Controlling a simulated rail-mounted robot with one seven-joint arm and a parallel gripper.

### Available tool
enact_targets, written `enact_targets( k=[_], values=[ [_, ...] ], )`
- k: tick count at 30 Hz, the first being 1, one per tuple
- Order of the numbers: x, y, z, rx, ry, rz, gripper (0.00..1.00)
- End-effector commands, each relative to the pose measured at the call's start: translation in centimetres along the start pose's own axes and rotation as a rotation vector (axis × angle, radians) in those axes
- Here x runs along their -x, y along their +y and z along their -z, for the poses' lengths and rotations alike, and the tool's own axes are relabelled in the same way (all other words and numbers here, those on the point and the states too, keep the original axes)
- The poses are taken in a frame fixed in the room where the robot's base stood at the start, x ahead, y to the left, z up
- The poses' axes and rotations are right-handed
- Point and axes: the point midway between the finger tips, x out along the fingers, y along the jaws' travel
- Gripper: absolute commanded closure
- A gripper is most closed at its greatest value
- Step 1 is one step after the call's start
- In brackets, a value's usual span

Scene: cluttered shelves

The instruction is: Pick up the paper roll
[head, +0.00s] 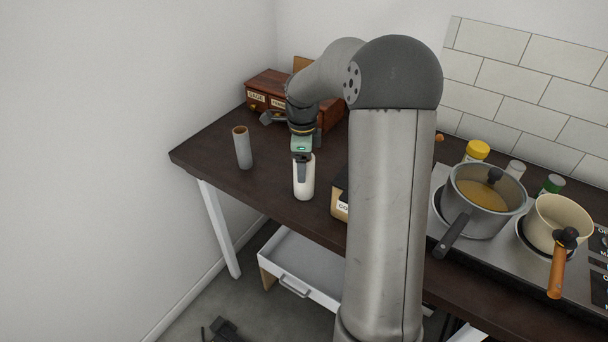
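The paper roll (242,148) is a grey-brown hollow tube with a brown rim. It stands upright near the left end of the dark table. My gripper (302,176) points down to the right of the roll, clearly apart from it. A dark finger shows in front of a white bottle-like thing (304,190) on the table. I cannot tell whether the gripper touches that white thing, or how far its fingers are apart. The other finger is hidden.
Small wooden drawers (270,88) stand behind the roll. A labelled box (340,201) is partly hidden by my arm. A pot (483,200) and a cream pan (555,221) are on the stove at right. The table's left corner is clear.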

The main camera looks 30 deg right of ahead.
Motion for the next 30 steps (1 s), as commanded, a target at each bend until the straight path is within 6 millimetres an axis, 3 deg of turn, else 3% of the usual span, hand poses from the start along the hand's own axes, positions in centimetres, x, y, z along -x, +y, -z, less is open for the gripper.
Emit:
enact_targets(
  k=[6,14,19,30],
  values=[
    [-2.6,-0.1,0.1,0.001,0.0,-0.002,0.26],
    [-2.9,-0.2,0.1,0.0,0.0,0.0,0.26],
    [-2.9,-0.2,0.1,0.0,0.0,0.0,0.73],
    [-2.6,-0.2,0.1,0.0,0.0,0.001,0.74]
  ],
)
